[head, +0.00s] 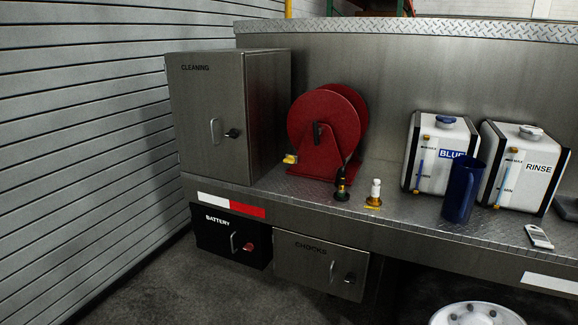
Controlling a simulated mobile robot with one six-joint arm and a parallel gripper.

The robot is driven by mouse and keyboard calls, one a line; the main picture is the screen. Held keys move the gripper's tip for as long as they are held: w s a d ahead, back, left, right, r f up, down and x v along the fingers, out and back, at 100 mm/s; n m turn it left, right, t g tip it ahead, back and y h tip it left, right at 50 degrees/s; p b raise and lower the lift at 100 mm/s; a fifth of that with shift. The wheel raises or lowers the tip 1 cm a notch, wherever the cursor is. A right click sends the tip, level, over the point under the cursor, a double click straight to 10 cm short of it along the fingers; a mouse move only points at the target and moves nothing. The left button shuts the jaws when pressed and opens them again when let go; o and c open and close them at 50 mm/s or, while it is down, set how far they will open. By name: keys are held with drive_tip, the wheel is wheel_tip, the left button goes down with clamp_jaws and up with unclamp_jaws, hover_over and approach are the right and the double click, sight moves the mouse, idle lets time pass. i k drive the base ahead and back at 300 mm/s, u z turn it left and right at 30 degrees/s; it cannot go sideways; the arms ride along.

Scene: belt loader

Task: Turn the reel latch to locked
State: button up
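A red hose reel (308,118) stands on the diamond-plate deck, right of the cleaning cabinet. A dark crank or bracket arm lies against its front face. A small yellow piece (290,159) sits at the reel's lower left. A dark upright nozzle or handle with a yellow band (342,184) stands just in front of the reel's base. I cannot tell which of these small parts is the reel latch, or its position. My gripper is not in view.
A cleaning cabinet (209,105) stands left of the reel. A white-topped fitting (374,193), a blue jug (460,190), blue tank (424,155) and rinse tank (520,165) are to the right. Battery (218,240) and chocks (318,262) compartments are shut below the deck edge.

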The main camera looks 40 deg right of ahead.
sight(290, 159)
drive_tip(key=u, duration=0.75)
drive_tip(key=i, duration=0.4)
drive_tip(key=u, duration=0.15)
